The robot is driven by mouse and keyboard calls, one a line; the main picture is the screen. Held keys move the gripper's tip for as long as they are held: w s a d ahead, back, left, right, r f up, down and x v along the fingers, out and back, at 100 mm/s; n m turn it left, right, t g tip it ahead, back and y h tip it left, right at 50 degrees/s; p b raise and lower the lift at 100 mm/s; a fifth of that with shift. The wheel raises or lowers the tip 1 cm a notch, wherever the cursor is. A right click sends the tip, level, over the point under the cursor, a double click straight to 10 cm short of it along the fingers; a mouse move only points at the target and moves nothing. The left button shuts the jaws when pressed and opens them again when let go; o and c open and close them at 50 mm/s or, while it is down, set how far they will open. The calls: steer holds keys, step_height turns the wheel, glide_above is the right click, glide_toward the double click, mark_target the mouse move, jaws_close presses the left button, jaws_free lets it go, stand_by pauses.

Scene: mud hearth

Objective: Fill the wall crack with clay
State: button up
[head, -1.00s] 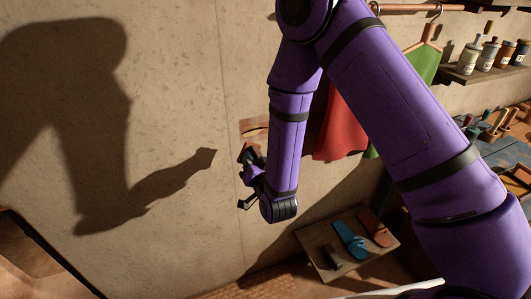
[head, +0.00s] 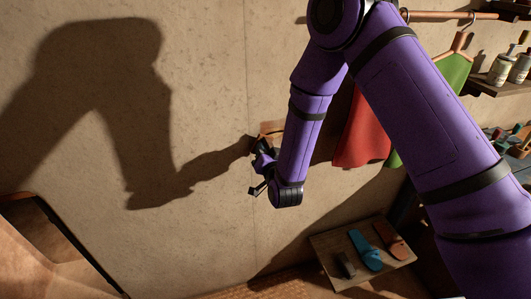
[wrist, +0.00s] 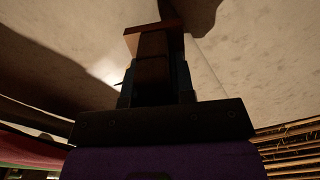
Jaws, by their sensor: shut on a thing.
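My gripper (head: 262,160) is close to the plaster wall (head: 200,90), beside a thin vertical line (head: 247,80) in it. I cannot tell whether that line is the crack. In the wrist view my gripper (wrist: 155,85) is shut on a brown block-like tool (wrist: 153,45) with a wider reddish-brown end towards the wall. A brown patch (head: 271,128) shows just above my gripper in the head view; I cannot tell whether it is the tool's end or on the wall. Contact with the wall is unclear. I cannot make out clay.
A red cloth (head: 362,135) and a green cloth (head: 454,72) hang right of my gripper. A low wooden stand (head: 325,243) with blue and brown slippers (head: 365,250) is below. A shelf with jars (head: 502,68) is at upper right. The wall to the left is bare.

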steer(key=shift+x, duration=1)
stand_by(0.7)
steer(key=shift+w+d, duration=1.65)
steer(key=shift+d, duration=3.85)
steer(key=shift+s+a+r, duration=0.25)
steer(key=shift+a+r, duration=0.05)
steer(key=shift+a, duration=0.35)
steer(key=shift+s+a+r, duration=0.2)
steer(key=shift+a+r, duration=0.15)
steer(key=shift+a, duration=0.3)
steer(key=shift+s+a+r, duration=0.25)
steer(key=shift+a+r, duration=0.05)
steer(key=shift+a, duration=0.3)
